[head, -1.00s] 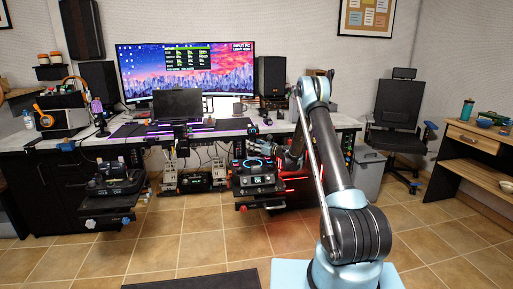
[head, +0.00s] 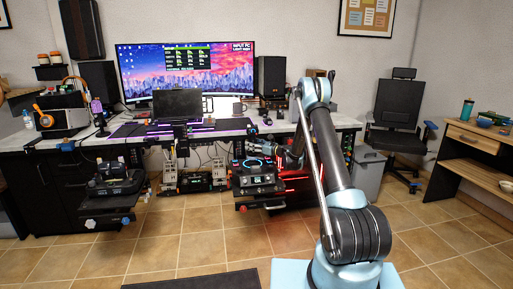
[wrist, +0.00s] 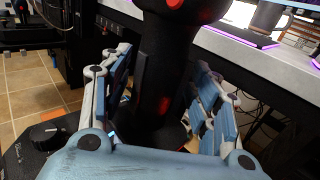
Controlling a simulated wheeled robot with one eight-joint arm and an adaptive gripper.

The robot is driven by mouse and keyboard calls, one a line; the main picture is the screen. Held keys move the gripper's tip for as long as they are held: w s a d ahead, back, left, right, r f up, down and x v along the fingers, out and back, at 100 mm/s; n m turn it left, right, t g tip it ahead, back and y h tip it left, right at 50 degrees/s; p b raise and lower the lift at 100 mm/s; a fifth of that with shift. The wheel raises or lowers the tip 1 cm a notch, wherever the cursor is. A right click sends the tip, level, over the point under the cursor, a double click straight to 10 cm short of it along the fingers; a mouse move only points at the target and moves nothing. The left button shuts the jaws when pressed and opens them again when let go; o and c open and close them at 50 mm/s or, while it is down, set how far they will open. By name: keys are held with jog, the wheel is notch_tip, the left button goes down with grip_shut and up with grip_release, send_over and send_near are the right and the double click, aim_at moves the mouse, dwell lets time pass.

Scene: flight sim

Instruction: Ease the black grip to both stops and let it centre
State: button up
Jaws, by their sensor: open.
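The black grip (wrist: 165,75) stands upright in the wrist view, with a red button on its top and a dark base below. My gripper (wrist: 163,95) is open around it, with one blue-and-white finger on each side of the shaft. I cannot tell whether either finger touches it. The upper end of the grip is cut off by the frame. In the head view my gripper (head: 268,149) is small at the front of the desk, above the right-hand control unit (head: 255,181), and hides most of the grip.
The desk (head: 335,121) edge lies just behind my gripper. A round knob (wrist: 47,131) sits at lower left in the wrist view. A second control unit (head: 115,182) is mounted at the desk's left. A grey bin (head: 368,173) stands to the right.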

jog(key=v, duration=1.2)
jog(key=s+d+r+n+g+h, duration=0.1)
jog(key=s+r+n+g+h, duration=0.2)
jog(key=s+r+n, duration=0.6)
jog(key=s+d+r+n+g+h, duration=0.1)
jog(key=s+d+r+n+h, duration=0.15)
jog(key=s, duration=0.55)
jog(key=s+d+r+n+h, duration=0.15)
jog(key=s+r, duration=0.25)
jog(key=s, duration=0.4)
jog(key=s+d+f+n+g+h, duration=0.1)
jog(key=s+d+f+n+h, duration=0.2)
jog(key=s, duration=0.9)
jog(key=s+d+f+n+h, duration=0.3)
jog(key=s+d, duration=0.6)
jog(key=s, duration=0.3)
jog(key=s+d+f+n+g+h, duration=0.1)
jog(key=s+d+n, duration=0.4)
jog(key=s, duration=0.7)
notch_tip(320, 180, down, 2)
jog(key=shift+s+d+f+g+h, duration=0.15)
jog(key=shift+s+d+g+h, duration=0.2)
jog(key=shift+d+h, duration=0.45)
jog(key=shift+a, duration=0.15)
